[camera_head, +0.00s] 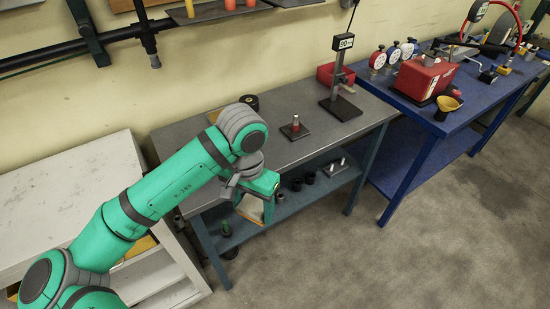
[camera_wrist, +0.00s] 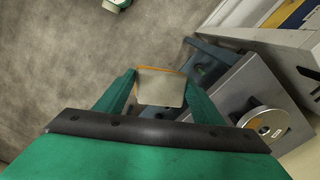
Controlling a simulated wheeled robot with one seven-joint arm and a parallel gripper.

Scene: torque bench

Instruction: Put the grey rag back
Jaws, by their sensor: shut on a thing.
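My gripper (camera_head: 262,198) is shut on a flat piece with a pale grey face and an orange-brown edge, which looks like the grey rag (camera_head: 251,208). In the wrist view the rag (camera_wrist: 160,88) sits between the two green fingers of my gripper (camera_wrist: 160,94). In the head view my gripper hangs in front of the front edge of the grey-topped bench (camera_head: 318,145), below the level of its top. The rag appears apart from the bench and its lower shelf. My arm hides part of the bench's left side.
A white cabinet (camera_head: 90,178) is at left, a blue bench (camera_head: 400,108) at right. The front floor is clear.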

